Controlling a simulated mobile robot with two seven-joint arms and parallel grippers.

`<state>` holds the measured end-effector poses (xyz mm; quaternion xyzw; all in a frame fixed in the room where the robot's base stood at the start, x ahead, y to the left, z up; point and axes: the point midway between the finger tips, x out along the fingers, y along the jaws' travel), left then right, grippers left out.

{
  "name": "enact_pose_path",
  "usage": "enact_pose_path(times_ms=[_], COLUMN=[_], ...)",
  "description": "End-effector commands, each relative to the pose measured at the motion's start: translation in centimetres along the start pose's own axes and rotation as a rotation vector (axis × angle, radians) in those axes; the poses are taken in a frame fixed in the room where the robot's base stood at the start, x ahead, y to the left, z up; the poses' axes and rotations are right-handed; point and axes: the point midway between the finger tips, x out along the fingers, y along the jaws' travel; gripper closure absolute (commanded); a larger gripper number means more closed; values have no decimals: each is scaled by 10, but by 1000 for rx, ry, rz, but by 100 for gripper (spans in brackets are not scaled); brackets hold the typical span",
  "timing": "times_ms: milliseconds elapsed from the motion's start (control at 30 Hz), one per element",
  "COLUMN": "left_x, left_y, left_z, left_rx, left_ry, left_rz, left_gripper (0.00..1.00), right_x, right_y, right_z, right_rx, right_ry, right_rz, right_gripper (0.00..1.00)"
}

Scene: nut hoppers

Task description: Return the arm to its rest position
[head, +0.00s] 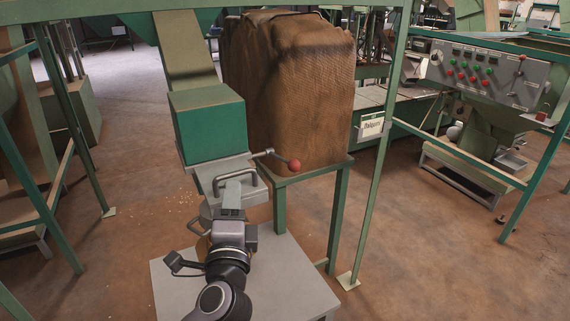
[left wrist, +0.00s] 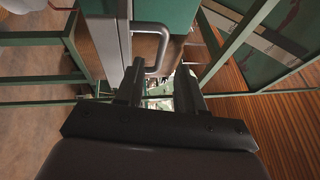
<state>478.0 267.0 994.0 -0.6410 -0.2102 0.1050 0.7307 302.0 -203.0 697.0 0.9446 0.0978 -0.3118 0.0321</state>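My left gripper (head: 231,204) is in front of the green hopper box (head: 210,130), just below the grey metal handle (head: 252,178) on its outlet. In the left wrist view its two fingers stand apart with a gap between them (left wrist: 160,92). The handle also shows there (left wrist: 163,40), beyond the fingertips, and nothing is seen gripped. Whether a finger touches the metal cannot be told. My right gripper is in neither view.
A lever with a red knob (head: 294,164) sticks out right of the outlet. A large brown sack (head: 300,95) stands behind on a green frame (head: 340,215). A pale low table (head: 285,275) lies under my arm. A control panel (head: 480,72) is at the right. Open floor lies front right.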

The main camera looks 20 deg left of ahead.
Motion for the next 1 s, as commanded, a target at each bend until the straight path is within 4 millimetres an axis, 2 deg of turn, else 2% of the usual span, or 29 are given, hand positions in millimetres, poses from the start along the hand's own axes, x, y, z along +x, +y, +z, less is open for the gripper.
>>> enact_pose_path(times_ms=[167, 267, 367, 500, 600, 700, 833, 1000], left_x=[-2, -8, -23, -62, -98, -136, -182, -220], left_y=[6, 27, 65, 128, 167, 197, 225, 241], left_z=[-1, -5, -12, -22, -24, -24, -18, -9], left_rx=[-12, -61, -165, -389, -576, -777, -1029, -1264], left_ry=[11, 49, 111, 184, 198, 177, 103, -3], left_rz=[19, 87, 213, 452, 625, 785, 953, 1072], left_gripper=[62, 62, 62, 62, 62, 62, 62, 62], right_x=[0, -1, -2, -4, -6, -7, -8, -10], right_y=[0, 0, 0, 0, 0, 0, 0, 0], right_z=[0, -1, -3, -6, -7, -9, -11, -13], right_rx=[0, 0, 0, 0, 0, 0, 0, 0], right_ry=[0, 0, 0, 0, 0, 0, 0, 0], right_rz=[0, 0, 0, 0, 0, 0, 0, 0], right_gripper=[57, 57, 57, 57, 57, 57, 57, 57])
